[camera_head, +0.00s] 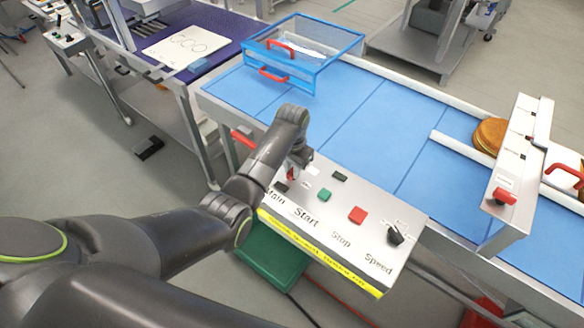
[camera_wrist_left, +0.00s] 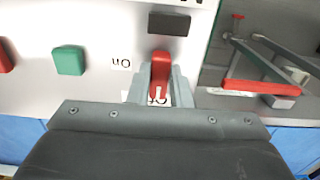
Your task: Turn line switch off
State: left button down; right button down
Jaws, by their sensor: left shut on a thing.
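A control panel (camera_head: 330,214) with the words Main, Start, Stop and Speed stands at the near side of the conveyor. My left gripper (camera_head: 293,170) is over its Main end, shut on the small red switch lever. In the left wrist view the red lever (camera_wrist_left: 160,72) sits between the two grey fingertips (camera_wrist_left: 161,90). An "On" label (camera_wrist_left: 121,63) shows upside down beside it. Another label is partly hidden behind the lever and fingers, at the lever's lower end. My right gripper is not in view.
Near the lever are a green button (camera_head: 324,195), a red button (camera_head: 357,215) and a black speed knob (camera_head: 395,236). The blue conveyor (camera_head: 370,125) carries a clear blue guard box (camera_head: 305,55). A second panel (camera_head: 512,180) stands at right, by a round brown stack (camera_head: 489,136).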

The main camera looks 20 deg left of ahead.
pick_arm(q)
jog(key=shift+r, duration=0.1)
jog(key=c, duration=1.3)
grip_release()
jog(key=shift+w+d, duration=0.1)
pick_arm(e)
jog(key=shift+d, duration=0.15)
